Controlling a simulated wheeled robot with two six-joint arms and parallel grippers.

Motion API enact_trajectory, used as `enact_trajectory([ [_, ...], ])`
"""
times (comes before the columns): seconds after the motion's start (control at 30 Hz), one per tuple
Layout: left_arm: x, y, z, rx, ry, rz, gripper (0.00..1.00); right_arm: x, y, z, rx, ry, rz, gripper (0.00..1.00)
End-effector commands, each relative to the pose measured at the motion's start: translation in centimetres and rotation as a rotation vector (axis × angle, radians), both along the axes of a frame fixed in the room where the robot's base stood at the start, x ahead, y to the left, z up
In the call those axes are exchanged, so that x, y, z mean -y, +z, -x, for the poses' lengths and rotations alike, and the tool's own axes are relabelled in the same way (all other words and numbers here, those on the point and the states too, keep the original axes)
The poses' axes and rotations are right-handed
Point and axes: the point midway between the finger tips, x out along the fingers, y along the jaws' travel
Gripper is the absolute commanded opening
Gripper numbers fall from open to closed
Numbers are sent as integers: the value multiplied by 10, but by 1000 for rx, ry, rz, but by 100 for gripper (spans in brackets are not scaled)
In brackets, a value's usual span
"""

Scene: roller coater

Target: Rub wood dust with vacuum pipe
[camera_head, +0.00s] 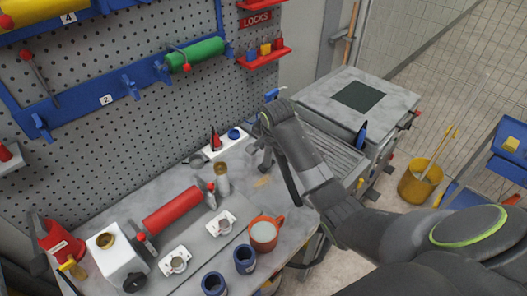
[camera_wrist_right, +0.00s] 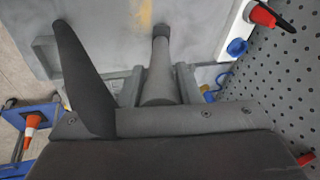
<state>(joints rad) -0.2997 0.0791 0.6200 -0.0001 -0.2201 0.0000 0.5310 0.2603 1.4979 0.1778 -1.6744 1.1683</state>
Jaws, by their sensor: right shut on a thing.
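The wood dust shows as a small tan patch (camera_head: 263,182) on the grey bench top; it also shows as a yellowish streak (camera_wrist_right: 145,14) at the top of the right wrist view. My right gripper (camera_head: 262,150) reaches over the bench from the right. In the wrist view its jaws (camera_wrist_right: 160,85) are shut around a grey vacuum pipe (camera_wrist_right: 157,87) with a dark end (camera_wrist_right: 161,31). The pipe's dark end points toward the dust streak. I cannot tell whether it touches the bench. My left gripper is not in view.
A red roller (camera_head: 172,212), a white container (camera_head: 117,258), an orange mug (camera_head: 264,233) and dark blue cups (camera_head: 245,259) crowd the bench left and front of the dust. A white strip (camera_head: 226,145) with red and blue plugs lies behind, by the pegboard (camera_head: 150,125).

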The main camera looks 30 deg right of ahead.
Motion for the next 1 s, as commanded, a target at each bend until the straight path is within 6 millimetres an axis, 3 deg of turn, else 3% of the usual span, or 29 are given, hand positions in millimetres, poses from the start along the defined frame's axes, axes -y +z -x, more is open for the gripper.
enact_trajectory([
  [0.67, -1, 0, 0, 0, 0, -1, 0, 38, 1, -13, 0, 0, 1, 0],
  [1.0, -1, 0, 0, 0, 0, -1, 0, 43, 1, 1, 0, 1, 1, 0],
])
